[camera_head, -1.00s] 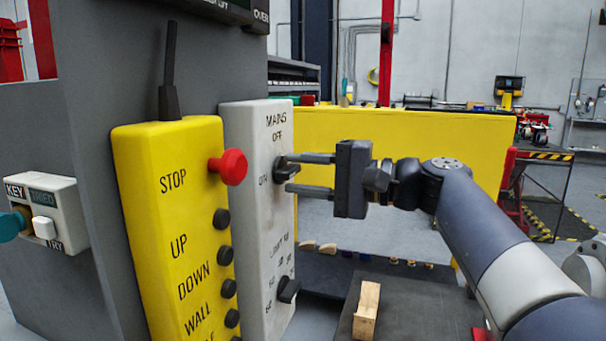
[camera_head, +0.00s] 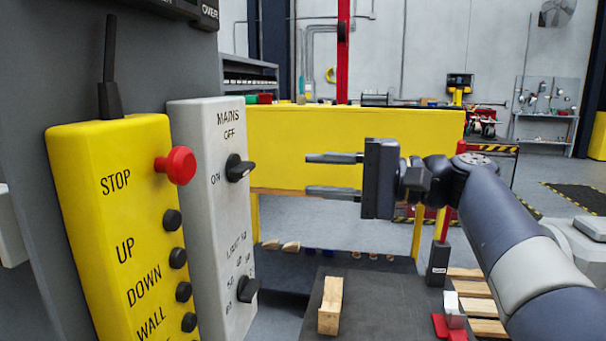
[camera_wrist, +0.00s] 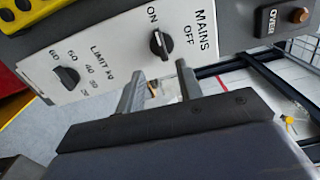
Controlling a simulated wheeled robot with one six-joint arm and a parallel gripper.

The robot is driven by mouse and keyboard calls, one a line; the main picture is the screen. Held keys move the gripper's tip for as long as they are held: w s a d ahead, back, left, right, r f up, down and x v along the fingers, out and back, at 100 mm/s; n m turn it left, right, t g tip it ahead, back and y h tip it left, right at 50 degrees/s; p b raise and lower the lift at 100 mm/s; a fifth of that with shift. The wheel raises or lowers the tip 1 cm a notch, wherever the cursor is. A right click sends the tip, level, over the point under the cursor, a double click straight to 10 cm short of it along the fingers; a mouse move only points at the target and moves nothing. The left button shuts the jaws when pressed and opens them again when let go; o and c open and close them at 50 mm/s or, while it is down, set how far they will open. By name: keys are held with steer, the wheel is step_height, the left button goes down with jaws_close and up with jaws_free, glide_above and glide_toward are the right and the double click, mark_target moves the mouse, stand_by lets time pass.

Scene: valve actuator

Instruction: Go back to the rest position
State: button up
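My gripper (camera_head: 334,175) points left in the head view, its two fingers apart with nothing between them. It is clear of the light grey switch box (camera_head: 205,135), to the right of it. The black MAINS knob (camera_head: 239,168) on that box has its pointer near ON. In the wrist view the MAINS knob (camera_wrist: 161,43) lies beyond the two open fingers (camera_wrist: 160,90), with a gap between. My arm comes in from the lower right.
A yellow pendant (camera_head: 85,220) with a red STOP button (camera_head: 176,165) stands left of the switch box. A LIMIT knob (camera_head: 247,289) is lower on the box. A wooden block (camera_head: 330,306) lies on a dark surface below. A yellow panel (camera_head: 300,130) stands behind.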

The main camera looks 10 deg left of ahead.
mark_target(249, 171)
stand_by(0.4)
steer(key=a, duration=1)
steer(key=shift+w+a, duration=0.3)
steer(key=shift+w, duration=0.1)
steer(key=shift+p, duration=0.35)
steer(key=shift+d, duration=0.15)
